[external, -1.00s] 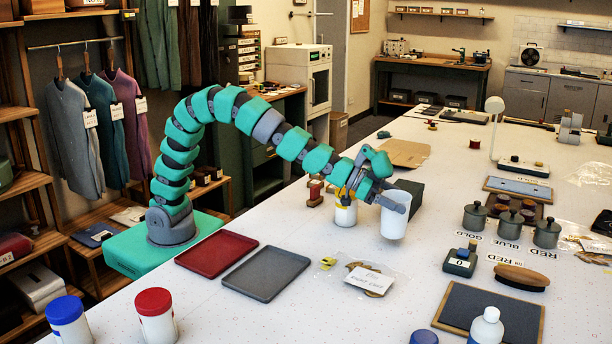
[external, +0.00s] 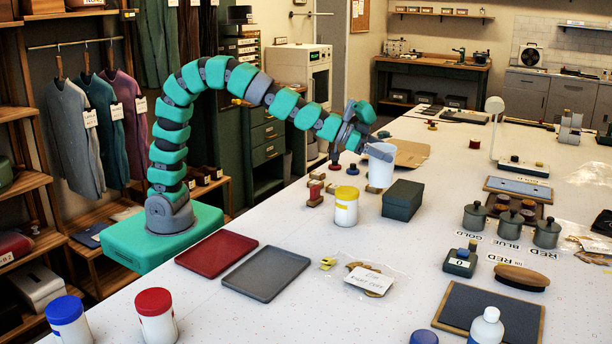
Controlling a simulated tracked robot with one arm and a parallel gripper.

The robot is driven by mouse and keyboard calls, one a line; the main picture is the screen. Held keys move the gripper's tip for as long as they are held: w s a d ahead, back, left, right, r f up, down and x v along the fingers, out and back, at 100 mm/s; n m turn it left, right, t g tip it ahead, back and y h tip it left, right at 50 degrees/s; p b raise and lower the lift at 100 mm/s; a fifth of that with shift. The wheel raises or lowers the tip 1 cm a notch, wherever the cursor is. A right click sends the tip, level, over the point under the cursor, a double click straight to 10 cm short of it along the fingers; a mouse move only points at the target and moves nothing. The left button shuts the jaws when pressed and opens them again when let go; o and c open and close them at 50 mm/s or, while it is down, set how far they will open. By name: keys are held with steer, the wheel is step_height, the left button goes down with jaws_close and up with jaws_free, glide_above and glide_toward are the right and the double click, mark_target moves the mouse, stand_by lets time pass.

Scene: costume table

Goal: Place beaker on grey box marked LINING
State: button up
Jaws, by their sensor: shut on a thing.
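The white beaker (external: 380,168) is upright at the far side of the table's middle. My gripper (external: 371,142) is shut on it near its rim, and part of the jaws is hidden. I cannot tell whether the beaker's base touches the table. A dark grey-green box (external: 403,200) stands on the table, in front of the beaker and a little to its right. I can read no LINING label on it or on any other box in this view.
A white jar with a yellow lid (external: 346,207) stands left of the dark box. Small red and wooden pieces (external: 315,190) sit left of the beaker. Brown paper (external: 408,153) lies behind it. A red tray (external: 217,253) and a grey tray (external: 266,273) lie nearer my base.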

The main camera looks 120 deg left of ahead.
steer(key=s+a+r+p, duration=0.1)
steer(key=s+a+p, duration=0.2)
steer(key=s, duration=0.6)
steer(key=a+r+x, duration=0.1)
steer(key=x, duration=1.5)
steer(key=shift+p, duration=0.45)
steer(key=shift+a, duration=0.15)
steer(key=o, duration=1.2)
steer(key=shift+r, duration=0.1)
steer(key=shift+v, duration=6.05)
